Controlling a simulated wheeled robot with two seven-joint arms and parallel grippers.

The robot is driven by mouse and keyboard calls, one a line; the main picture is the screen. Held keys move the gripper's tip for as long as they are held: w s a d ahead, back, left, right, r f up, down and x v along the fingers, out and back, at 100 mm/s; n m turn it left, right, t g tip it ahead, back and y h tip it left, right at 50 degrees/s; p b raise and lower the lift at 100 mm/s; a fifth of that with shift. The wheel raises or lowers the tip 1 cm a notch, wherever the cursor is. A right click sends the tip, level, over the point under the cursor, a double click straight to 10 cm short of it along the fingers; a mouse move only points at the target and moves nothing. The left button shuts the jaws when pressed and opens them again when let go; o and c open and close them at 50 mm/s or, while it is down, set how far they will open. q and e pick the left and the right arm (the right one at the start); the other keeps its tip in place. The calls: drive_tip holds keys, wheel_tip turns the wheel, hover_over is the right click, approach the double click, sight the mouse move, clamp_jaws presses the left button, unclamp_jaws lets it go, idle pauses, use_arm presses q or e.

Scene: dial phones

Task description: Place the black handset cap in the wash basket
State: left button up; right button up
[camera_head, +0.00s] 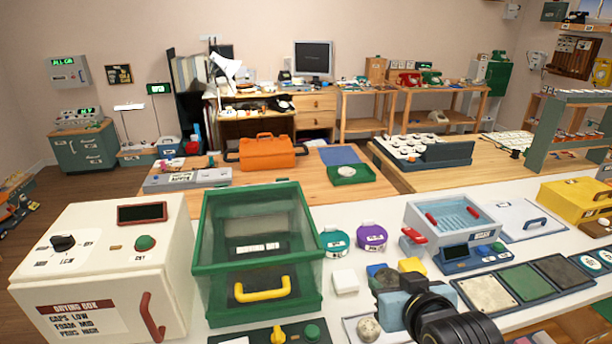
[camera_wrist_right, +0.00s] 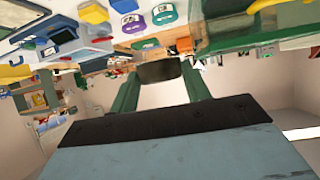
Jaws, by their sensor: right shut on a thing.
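My right gripper (camera_head: 404,294) is low at the front right of the white counter in the head view, in front of the wash unit. In the right wrist view, its two green fingers (camera_wrist_right: 160,82) are shut on a dark piece, which looks like the black handset cap (camera_wrist_right: 160,71). In the head view I cannot make the cap out clearly. The wash basket appears to be the blue, slotted tray in the white wash unit (camera_head: 411,219), which has red handles and stands behind and right of the gripper. My left gripper is not in view.
A drying box (camera_head: 88,240) and a green clear-sided cabinet (camera_head: 207,290) stand left. Teal (camera_head: 335,243) and purple (camera_head: 372,238) round containers sit behind the gripper. A tray of coloured pads (camera_head: 534,283) lies right. A yellow case (camera_head: 570,205) stands farther right.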

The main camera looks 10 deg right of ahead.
drive_tip(key=w+d+f+n+y+p, duration=0.1)
drive_tip(key=w+d+f+n+y, duration=0.2)
drive_tip(key=d+f, duration=0.6)
drive_tip(key=shift+w+d+f, duration=0.25)
drive_tip(key=shift+w+f, duration=0.4)
drive_tip(key=shift+w, duration=0.05)
wheel_tip(320, 180, down, 4)
drive_tip(key=shift+f+b, duration=0.25)
drive_tip(key=shift+b, duration=0.15)
wheel_tip(320, 180, down, 5)
drive_tip(key=shift+f, duration=0.1)
drive_tip(key=shift+b, duration=0.3)
